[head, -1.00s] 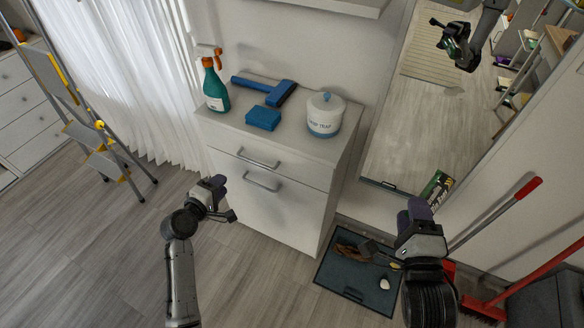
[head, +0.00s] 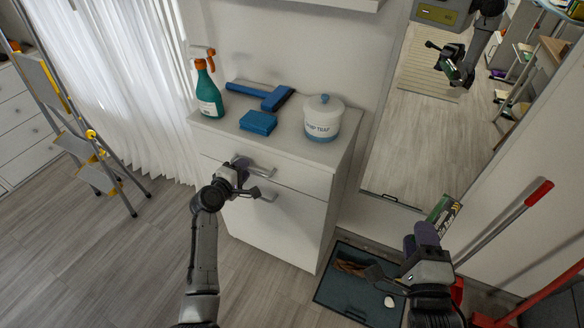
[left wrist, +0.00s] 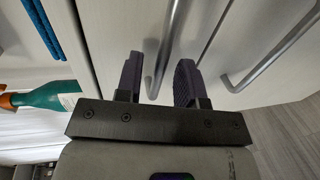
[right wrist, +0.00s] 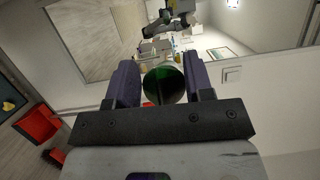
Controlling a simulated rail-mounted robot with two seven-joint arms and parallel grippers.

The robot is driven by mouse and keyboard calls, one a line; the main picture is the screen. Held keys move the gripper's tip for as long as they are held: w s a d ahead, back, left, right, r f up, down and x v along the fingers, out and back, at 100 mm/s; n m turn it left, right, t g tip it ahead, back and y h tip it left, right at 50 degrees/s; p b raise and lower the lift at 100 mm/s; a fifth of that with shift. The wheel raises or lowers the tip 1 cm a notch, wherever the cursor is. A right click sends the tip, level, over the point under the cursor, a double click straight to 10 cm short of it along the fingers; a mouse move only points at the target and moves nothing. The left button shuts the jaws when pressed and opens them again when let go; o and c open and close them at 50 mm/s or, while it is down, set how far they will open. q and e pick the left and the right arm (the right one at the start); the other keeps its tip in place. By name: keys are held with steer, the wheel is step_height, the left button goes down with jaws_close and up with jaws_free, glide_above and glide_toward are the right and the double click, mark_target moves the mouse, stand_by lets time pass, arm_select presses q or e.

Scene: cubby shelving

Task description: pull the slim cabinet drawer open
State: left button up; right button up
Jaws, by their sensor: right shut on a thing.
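The slim white cabinet (head: 285,225) has an upper drawer (head: 305,177) that looks closed, with a silver bar handle (head: 262,172). A second bar handle (head: 285,202) is on the front below. My left gripper (head: 243,168) is at the drawer handle. In the left wrist view my left gripper (left wrist: 160,80) is open, its fingers on either side of the upper handle (left wrist: 157,60); the lower handle (left wrist: 270,55) is to the right. My right gripper (head: 427,235) is shut on a green roll (head: 445,208), seen end-on in the right wrist view (right wrist: 164,86).
On the cabinet top stand a spray bottle (head: 209,90), a blue sponge (head: 258,122), a blue brush (head: 262,95) and a lidded white pot (head: 323,118). A dark tray (head: 350,290) lies on the floor to the right. A stepladder (head: 85,140) stands left.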

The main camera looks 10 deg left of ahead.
arm_select(q)
steer(key=shift+w+d+f, duration=0.1)
steer(key=shift+w+d, duration=0.1)
steer(key=shift+w, duration=0.35)
jaws_close()
